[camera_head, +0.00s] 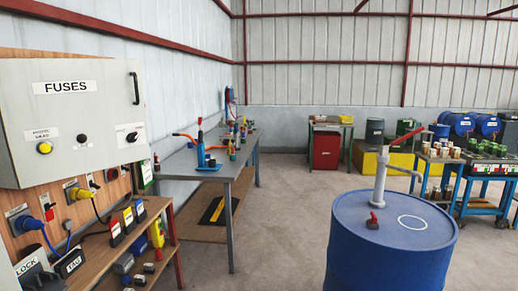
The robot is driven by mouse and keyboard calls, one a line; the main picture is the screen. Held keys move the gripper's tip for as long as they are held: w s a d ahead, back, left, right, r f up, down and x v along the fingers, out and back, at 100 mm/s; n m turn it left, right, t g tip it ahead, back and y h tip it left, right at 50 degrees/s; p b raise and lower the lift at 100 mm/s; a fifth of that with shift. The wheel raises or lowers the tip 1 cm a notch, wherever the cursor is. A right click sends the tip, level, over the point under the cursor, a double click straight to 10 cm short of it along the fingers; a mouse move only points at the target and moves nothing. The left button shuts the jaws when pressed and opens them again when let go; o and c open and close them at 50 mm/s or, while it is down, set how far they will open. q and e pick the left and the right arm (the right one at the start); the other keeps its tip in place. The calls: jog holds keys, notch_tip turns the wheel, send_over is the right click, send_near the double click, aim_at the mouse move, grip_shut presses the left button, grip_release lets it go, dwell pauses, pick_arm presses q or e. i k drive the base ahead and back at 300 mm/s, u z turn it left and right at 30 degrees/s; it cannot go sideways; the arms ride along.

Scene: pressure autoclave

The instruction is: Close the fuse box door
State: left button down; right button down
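The fuse box (75,105) is a grey cabinet on a wooden board at the left edge. Its front faces me and carries a "FUSES" label (65,87), a yellow button, a black knob and a small dial or switch plate. A black vertical handle (135,88) sits near the upper right edge of the front. No inside of the box shows. I cannot tell whether the door is fully shut or slightly ajar. Neither of my grippers is in view.
Below the box are plugs with cables (76,192) and a wooden shelf (90,262) with lockout tags and small items. A grey workbench (210,165) stands beyond. A blue drum (385,250) with a pump stands at front right. Floor between bench and drum is clear.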

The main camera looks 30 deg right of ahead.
aim_at(86, 109)
jog(key=u, duration=1.55)
jog(key=k, duration=0.1)
jog(key=z, duration=2.5)
jog(key=i, duration=1.1)
jog(key=u, duration=0.95)
jog(key=i, duration=0.5)
jog(key=u, duration=0.6)
